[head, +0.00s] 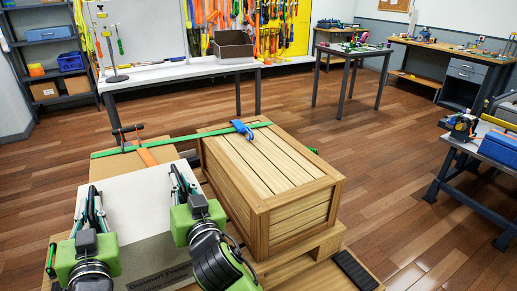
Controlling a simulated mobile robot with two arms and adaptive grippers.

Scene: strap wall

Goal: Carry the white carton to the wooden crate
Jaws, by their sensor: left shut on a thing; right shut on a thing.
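The white carton (137,209) is at the lower left, with dark lettering on its near side. My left gripper (95,203) is shut on the carton toward its left side. My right gripper (178,180) is shut on the carton toward its right side. The fingertips are partly hidden. The wooden crate (300,209), a closed slatted box, stands just right of the carton on a wooden pallet (325,240). A green strap (200,136) with a blue buckle (241,129) lies over the crate's far end.
A brown cardboard box (130,164) with an orange strap (147,157) sits behind the carton. A white workbench (180,72) stands at the back, and a table with a blue box (498,149) at right. Wooden floor (385,165) is clear right of the crate.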

